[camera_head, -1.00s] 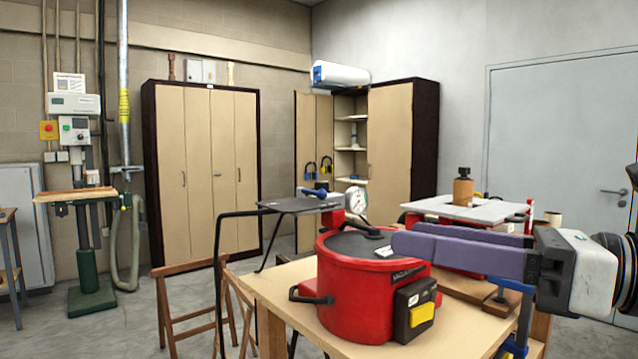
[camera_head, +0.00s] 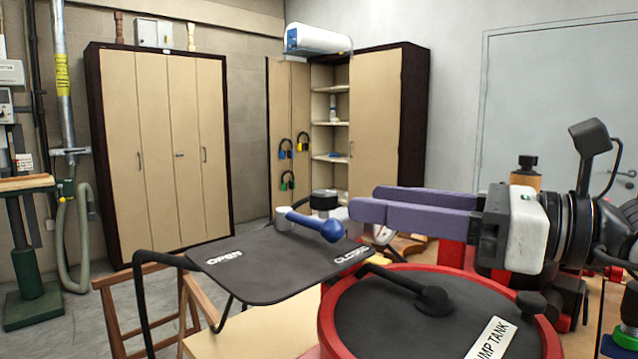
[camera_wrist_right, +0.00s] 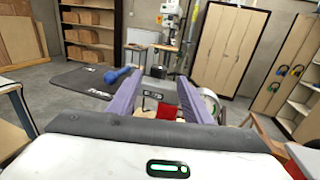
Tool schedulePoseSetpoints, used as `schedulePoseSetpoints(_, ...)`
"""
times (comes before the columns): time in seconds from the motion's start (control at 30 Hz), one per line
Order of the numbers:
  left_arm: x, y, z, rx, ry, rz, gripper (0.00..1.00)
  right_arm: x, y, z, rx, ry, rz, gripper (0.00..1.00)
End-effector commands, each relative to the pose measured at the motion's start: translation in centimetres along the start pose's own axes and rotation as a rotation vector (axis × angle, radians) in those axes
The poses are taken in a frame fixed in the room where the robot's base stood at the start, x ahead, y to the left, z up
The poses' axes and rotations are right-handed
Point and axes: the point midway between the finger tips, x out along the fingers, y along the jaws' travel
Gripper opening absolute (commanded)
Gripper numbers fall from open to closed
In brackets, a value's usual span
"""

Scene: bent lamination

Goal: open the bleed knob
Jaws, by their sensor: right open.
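The bleed knob (camera_head: 318,226) is a blue lever with a rounded end, joined to a pale cylindrical fitting. It lies over a dark panel (camera_head: 265,268) marked OPEN on the left and CLOSED on the right; its rounded end is near CLOSED. The knob also shows in the wrist view (camera_wrist_right: 118,75), beyond and left of the fingers. My right gripper (camera_head: 362,201) is open and empty, its purple fingers pointing left, just right of the knob and apparently not touching it. Its fingers also show in the wrist view (camera_wrist_right: 156,97). My left gripper is out of view.
The red tank (camera_head: 325,330) with a dark lid (camera_head: 400,315) stands at the front. A pressure gauge (camera_wrist_right: 211,107) is close beside one finger in the wrist view. A wooden chair (camera_head: 135,295) stands left of the panel. Cabinets (camera_head: 165,150) line the back wall.

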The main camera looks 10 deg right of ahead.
Motion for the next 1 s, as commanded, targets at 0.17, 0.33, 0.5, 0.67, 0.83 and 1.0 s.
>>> schedulePoseSetpoints(0.17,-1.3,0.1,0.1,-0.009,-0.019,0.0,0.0,3.5,0.2,0.6,0.001,-0.003,0.007,0.45)
schedulePoseSetpoints(0.33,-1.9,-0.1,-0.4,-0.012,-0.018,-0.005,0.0,6.4,0.2,0.4,0.002,-0.001,0.004,0.45)
schedulePoseSetpoints(0.5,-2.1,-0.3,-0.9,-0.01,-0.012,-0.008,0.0,8.1,0.1,0.2,0.002,-0.001,0.002,0.45)
schedulePoseSetpoints(0.67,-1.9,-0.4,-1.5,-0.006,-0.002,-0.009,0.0,8.5,0.1,0.1,-0.001,0.0,0.0,0.45)
schedulePoseSetpoints(0.83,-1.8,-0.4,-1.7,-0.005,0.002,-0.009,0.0,8.5,0.1,0.1,-0.001,0.0,0.0,0.45)
schedulePoseSetpoints(1.0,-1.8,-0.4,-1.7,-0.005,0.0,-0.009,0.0,8.5,0.1,0.0,0.0,0.0,0.0,0.2)
